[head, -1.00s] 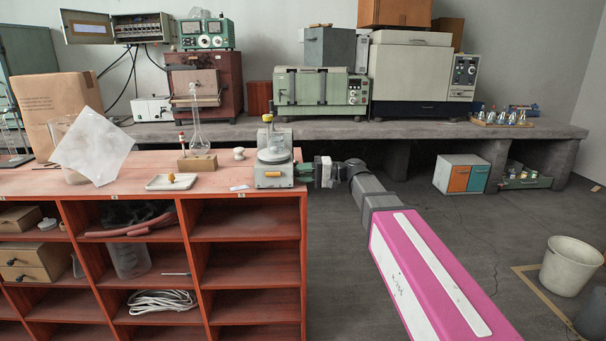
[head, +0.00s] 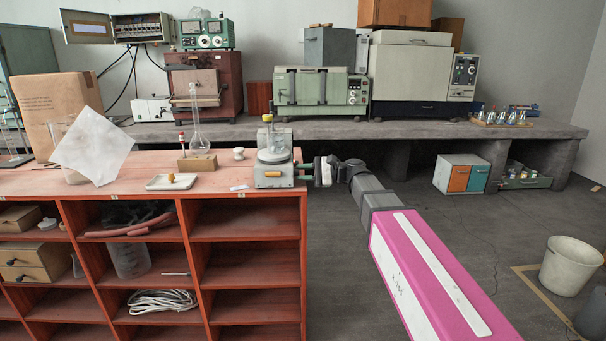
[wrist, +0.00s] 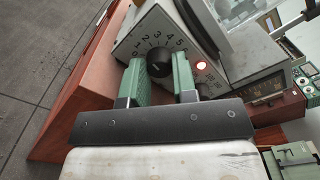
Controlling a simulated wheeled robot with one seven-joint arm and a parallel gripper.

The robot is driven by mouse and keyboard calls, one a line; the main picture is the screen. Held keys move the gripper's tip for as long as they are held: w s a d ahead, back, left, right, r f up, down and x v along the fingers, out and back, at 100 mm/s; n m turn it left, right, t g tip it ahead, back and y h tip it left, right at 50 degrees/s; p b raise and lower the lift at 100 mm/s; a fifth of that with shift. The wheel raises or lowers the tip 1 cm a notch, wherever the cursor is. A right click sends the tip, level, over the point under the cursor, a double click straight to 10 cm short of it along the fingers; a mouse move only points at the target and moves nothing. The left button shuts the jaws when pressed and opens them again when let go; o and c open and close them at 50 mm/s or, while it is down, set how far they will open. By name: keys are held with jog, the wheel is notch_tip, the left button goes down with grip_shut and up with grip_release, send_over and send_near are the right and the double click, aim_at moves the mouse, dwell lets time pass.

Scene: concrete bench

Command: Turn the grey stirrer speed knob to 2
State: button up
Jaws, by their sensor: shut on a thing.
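The stirrer (head: 274,174) is a grey-green unit with a glass vessel on top, standing at the right end of the red-brown shelf unit. Its speed knob (wrist: 159,56) looks nearly black in the wrist view and sits on a pale dial face with numbers from 0 upward around it. My gripper (wrist: 159,74) has its two green fingers on either side of the knob, shut on it. The 2 shows just above the left finger. The knob's pointer mark cannot be made out. In the head view my gripper (head: 306,172) reaches the stirrer's right side.
A red lamp (wrist: 201,65) glows beside the dial. The shelf top (head: 225,175) holds a white tray (head: 158,183), a flask in a wooden block (head: 198,162) and a white knob-like piece (head: 239,153). The floor right of the shelf is open, with a bin (head: 571,266) far right.

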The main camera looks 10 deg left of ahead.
jog(key=shift+m, duration=0.5)
jog(key=o, duration=0.7)
jog(key=shift+c, duration=0.2)
jog(key=v, duration=1)
jog(key=shift+d, duration=0.35)
jog(key=shift+w+f, duration=0.1)
jog(key=shift+w, duration=0.05)
